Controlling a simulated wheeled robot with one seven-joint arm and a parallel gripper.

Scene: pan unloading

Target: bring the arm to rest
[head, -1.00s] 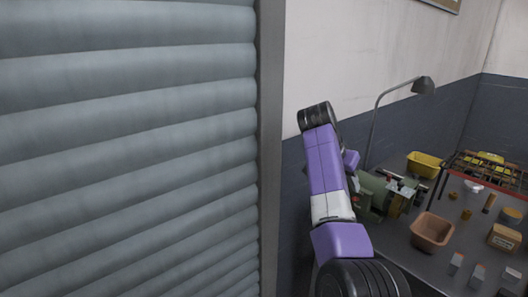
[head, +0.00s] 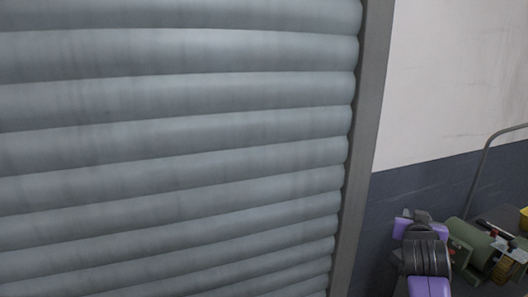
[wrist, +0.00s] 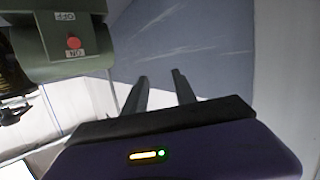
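My arm (head: 428,262) shows at the lower right of the head view, purple and black, folded low in front of the green machine. My gripper (wrist: 160,80) is in the wrist view, with its two dark fingers apart and nothing between them. The fingers point toward a blue-grey wall surface. In the head view the fingers cannot be made out.
A grey roller shutter (head: 170,140) fills the left of the head view, with its frame (head: 366,150) beside it. The green machine (wrist: 75,45) with a red button is close to my gripper's left. A lamp pole (head: 480,175) stands at the right.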

